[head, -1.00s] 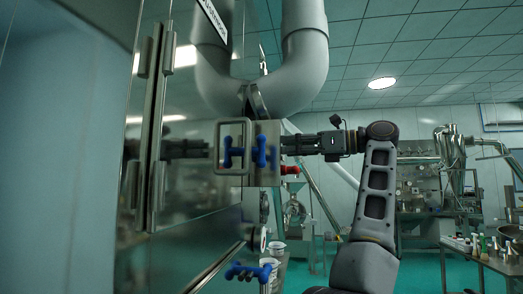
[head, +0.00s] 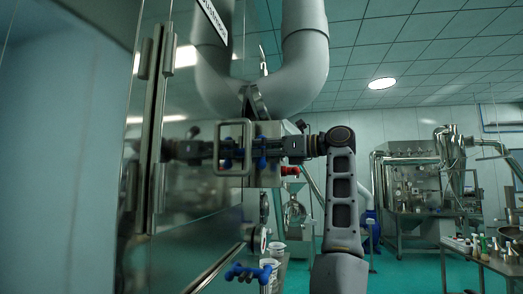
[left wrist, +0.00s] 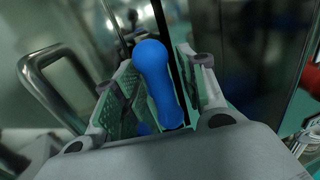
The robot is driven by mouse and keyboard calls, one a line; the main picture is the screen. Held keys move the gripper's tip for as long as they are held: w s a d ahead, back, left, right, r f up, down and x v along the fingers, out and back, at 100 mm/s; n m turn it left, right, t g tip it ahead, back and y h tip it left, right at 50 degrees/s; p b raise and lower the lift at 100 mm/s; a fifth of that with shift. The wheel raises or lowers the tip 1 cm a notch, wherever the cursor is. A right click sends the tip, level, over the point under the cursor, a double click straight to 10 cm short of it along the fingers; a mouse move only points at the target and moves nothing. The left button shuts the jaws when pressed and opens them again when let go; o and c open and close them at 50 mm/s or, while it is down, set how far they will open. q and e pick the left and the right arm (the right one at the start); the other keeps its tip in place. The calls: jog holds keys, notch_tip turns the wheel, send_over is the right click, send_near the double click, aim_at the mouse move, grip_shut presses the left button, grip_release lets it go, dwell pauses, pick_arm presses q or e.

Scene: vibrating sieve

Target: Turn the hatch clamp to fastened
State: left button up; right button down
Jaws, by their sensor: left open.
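The blue hatch clamp handle (head: 262,163) is at the edge of the shiny steel cabinet in the head view, mostly covered by my left gripper (head: 262,146). In the left wrist view, the blue handle (left wrist: 157,78) stands tilted between the two fingers of my left gripper (left wrist: 160,66). The fingers are open, one on each side of the handle. I cannot tell whether either finger touches it. The clamp's base is hidden behind the gripper. My right gripper is not in view.
A metal loop handle (head: 217,150) is close to the left of the gripper; it also shows in the left wrist view (left wrist: 40,75). A second blue clamp (head: 248,271) is lower down. A red knob (head: 290,171) is just right of the hatch. A table with bottles (head: 483,248) stands far right.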

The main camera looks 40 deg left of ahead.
pick_arm(q)
grip_shut()
dwell(0.3)
jog(key=shift+s+n, duration=0.1)
jog(key=shift+n, duration=0.4)
jog(key=n, duration=0.4)
jog(key=shift+s+g+y, duration=0.1)
jog(key=shift+g+y, duration=0.2)
jog(key=shift+y, duration=0.1)
jog(key=n, duration=0.4)
jog(key=shift+s+d+f+n+g, duration=0.15)
jog(key=shift+n+g, duration=0.25)
jog(key=n, duration=0.2)
jog(key=n+g, duration=0.1)
jog(key=n, duration=0.2)
jog(key=shift+f+g, duration=0.15)
jog(key=shift+g, duration=0.15)
jog(key=shift+f+n+g, duration=0.1)
jog(key=shift+n+g, duration=0.2)
jog(key=shift+n, duration=1)
jog(key=shift+f+n+g, duration=0.1)
jog(key=shift+n+g, duration=0.2)
jog(key=shift+n, duration=1)
